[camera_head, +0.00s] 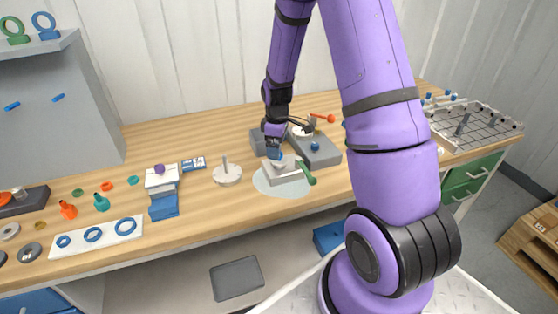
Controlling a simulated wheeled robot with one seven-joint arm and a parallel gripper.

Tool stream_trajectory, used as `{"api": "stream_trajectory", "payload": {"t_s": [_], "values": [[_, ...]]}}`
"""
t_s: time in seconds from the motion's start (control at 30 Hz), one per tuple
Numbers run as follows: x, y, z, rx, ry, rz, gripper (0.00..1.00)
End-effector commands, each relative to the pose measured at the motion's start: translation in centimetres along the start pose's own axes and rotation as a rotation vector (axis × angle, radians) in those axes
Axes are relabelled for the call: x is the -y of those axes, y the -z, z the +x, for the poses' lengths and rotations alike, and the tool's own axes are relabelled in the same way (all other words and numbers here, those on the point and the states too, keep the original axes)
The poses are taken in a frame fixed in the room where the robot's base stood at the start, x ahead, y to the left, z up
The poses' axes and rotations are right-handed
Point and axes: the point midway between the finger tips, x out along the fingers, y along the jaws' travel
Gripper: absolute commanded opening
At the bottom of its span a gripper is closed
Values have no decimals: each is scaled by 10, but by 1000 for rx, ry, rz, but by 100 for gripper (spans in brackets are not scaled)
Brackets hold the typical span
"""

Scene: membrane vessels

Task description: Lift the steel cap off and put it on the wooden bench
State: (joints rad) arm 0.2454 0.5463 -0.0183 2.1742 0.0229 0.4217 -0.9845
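My gripper (274,154) points down over a small light-grey vessel block (285,177) that stands on a pale round mat (264,187) on the wooden bench (225,213). Its fingertips are at or just above the top of this block; I cannot tell whether they touch it. A green handle (307,174) sticks out at the block's right. I cannot make out the steel cap for certain; the gripper covers part of the block's top. The view is too small to show whether the fingers are open or shut.
A darker grey unit (318,152) with a blue knob stands just behind. A disc with an upright post (227,174) and blue blocks (164,206) stand to the left. A wire rack (475,125) is far right. Bare bench lies at the front left of the mat.

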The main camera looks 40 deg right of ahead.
Motion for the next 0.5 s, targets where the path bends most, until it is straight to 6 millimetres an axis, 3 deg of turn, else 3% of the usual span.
{"api": "stream_trajectory", "payload": {"t_s": [0.5], "values": [[0, -6, 52, 0, 0, 0, 93]]}}
